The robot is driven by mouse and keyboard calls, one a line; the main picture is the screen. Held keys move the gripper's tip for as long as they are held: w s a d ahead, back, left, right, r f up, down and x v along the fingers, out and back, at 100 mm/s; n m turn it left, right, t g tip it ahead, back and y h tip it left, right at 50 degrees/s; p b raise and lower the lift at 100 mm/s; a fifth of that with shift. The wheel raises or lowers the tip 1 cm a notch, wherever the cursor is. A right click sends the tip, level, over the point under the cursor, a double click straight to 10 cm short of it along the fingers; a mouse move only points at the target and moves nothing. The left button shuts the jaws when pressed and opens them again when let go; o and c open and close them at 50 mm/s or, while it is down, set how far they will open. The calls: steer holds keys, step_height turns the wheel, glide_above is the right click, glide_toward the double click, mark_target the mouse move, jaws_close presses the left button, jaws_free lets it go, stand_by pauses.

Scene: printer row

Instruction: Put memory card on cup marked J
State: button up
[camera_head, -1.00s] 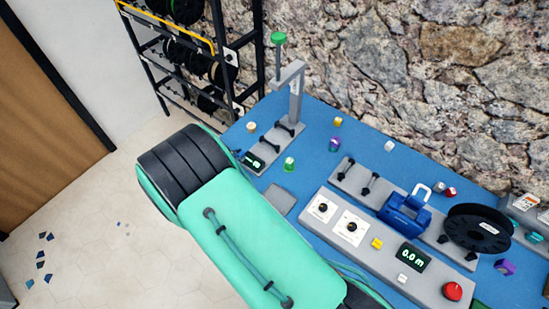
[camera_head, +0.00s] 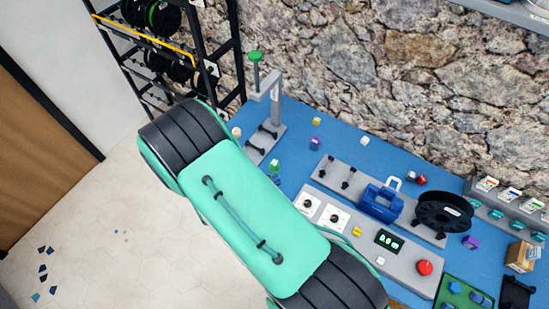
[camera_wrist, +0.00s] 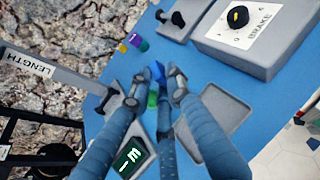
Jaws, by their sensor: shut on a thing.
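In the wrist view my gripper (camera_wrist: 158,78) is shut, its fingers close together above the blue table. A small blue piece (camera_wrist: 141,75) shows at the fingertips; it looks like the memory card, but the fingers hide most of it. A green cup-like piece (camera_wrist: 152,101) shows partly behind the fingers; it also stands in the head view (camera_head: 274,166). A purple piece (camera_wrist: 138,42) stands beyond the fingertips, also seen in the head view (camera_head: 314,143). No letter J is readable on any piece. My arm hides my gripper in the head view.
A grey shallow tray (camera_wrist: 241,102) lies right of the fingers. The brake box (camera_wrist: 280,30) and the length post (camera_wrist: 45,72) stand near. In the head view a blue case (camera_head: 381,203), a black spool (camera_head: 443,213) and a red knob (camera_head: 424,267) fill the right side.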

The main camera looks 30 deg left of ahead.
steer(key=shift+m+h, duration=0.4)
steer(key=shift+s+d+r+p, duration=0.1)
steer(key=shift+d+r+p, duration=0.15)
steer(key=shift+d, duration=0.5)
steer(key=shift+w+d+r+p, duration=0.1)
steer(key=shift+d+r+p, duration=0.15)
steer(key=shift+d, duration=0.5)
steer(key=shift+s+d+r+p, duration=0.1)
steer(key=shift+d+r+p, duration=0.15)
steer(key=shift+d, duration=0.5)
steer(key=p, duration=0.1)
glide_above(274, 165)
steer(key=a, duration=0.1)
steer(key=shift+s+a+f, duration=0.1)
steer(key=shift+s+f, duration=0.3)
steer(key=shift+f, duration=0.25)
steer(key=shift+w+a, duration=0.2)
steer(key=shift+w+a+f, duration=0.1)
steer(key=shift+f, duration=1.7)
steer(key=shift+f, duration=0.15)
